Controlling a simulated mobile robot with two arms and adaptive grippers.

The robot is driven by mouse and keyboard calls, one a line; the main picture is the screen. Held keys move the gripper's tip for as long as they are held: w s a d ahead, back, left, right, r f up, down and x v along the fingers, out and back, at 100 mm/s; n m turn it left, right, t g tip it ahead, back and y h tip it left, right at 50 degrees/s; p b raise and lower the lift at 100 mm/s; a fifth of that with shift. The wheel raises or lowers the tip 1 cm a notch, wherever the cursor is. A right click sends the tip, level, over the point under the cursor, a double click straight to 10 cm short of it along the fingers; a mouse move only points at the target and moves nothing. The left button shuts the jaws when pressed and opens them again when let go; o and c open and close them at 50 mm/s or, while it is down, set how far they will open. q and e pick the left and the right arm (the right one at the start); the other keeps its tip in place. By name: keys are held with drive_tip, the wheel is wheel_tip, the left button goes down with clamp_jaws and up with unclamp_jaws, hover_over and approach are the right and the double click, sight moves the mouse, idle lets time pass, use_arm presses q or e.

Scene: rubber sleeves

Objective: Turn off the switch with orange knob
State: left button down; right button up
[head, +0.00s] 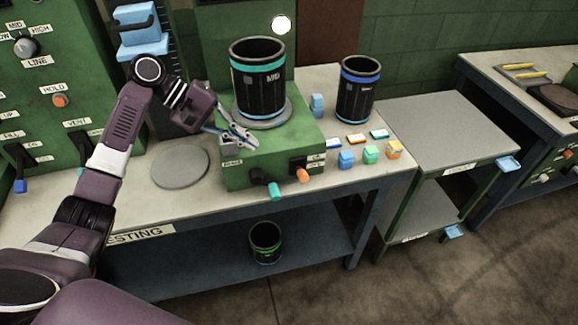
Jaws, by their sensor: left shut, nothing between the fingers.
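The switch with the orange knob (303,175) sticks out of the front of a green box (248,157) on the workbench, at the box's right side beside small ON/OFF-type labels too small to read surely. A second switch with a teal knob (274,191) hangs from the same face to its left. My left gripper (240,138) is shut and empty, over the top left of the box, up and left of the orange knob and apart from it. My right gripper is not in view.
A black sleeve with a teal band (258,85) stands on the box's round plate. A blue-banded sleeve (357,95) and several small coloured blocks (370,154) are to the right. A grey disc (180,167) lies left. A green control panel (90,60) stands behind my arm.

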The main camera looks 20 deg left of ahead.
sight(299, 174)
use_arm(q)
drive_tip(key=p+x, duration=0.4)
drive_tip(key=x, duration=0.9)
drive_tip(key=shift+w+d+f, duration=0.1)
drive_tip(key=shift+d+f, duration=0.2)
drive_tip(key=shift+f, duration=0.1)
drive_tip(key=shift+f, duration=0.1)
